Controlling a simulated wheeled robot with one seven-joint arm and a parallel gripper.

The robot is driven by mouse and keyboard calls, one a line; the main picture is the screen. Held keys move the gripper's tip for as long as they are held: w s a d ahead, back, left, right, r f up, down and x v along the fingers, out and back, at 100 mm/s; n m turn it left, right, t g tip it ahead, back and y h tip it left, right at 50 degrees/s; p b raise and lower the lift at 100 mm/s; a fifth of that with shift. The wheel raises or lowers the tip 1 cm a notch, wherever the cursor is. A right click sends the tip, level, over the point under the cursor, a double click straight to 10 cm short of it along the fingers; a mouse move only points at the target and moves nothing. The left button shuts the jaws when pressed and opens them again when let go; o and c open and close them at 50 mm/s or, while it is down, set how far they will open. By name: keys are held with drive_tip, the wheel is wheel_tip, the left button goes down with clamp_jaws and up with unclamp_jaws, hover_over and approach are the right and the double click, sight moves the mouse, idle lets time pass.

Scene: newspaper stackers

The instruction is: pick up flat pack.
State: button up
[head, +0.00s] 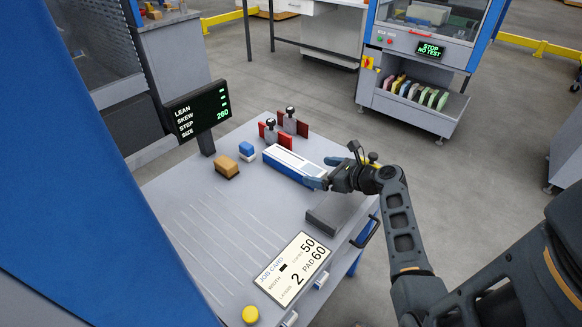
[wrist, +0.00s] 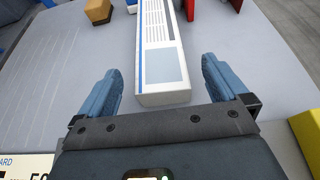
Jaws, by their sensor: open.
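The flat pack appears to be the long white box with a blue side (head: 290,163) lying flat on the grey table. In the wrist view the box (wrist: 158,45) shows printed lines and a pale blue panel on top, and runs away from me. My gripper (head: 326,171) is open at the near right end of the box. In the wrist view its two blue fingers (wrist: 162,68) stand on either side of the near end, with gaps on both sides. I cannot tell how far the fingertips reach down beside it.
Red brackets with black knobs (head: 271,133) stand behind the box. A brown block (head: 227,166) and a blue-white block (head: 247,150) sit to its left. A dark grey block (head: 330,211), job card (head: 292,268) and yellow button (head: 250,314) are nearer. The table's left part is clear.

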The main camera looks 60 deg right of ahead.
sight(309, 169)
drive_tip(key=x, duration=0.4)
drive_tip(key=shift+w, duration=0.15)
drive_tip(key=c, duration=1.4)
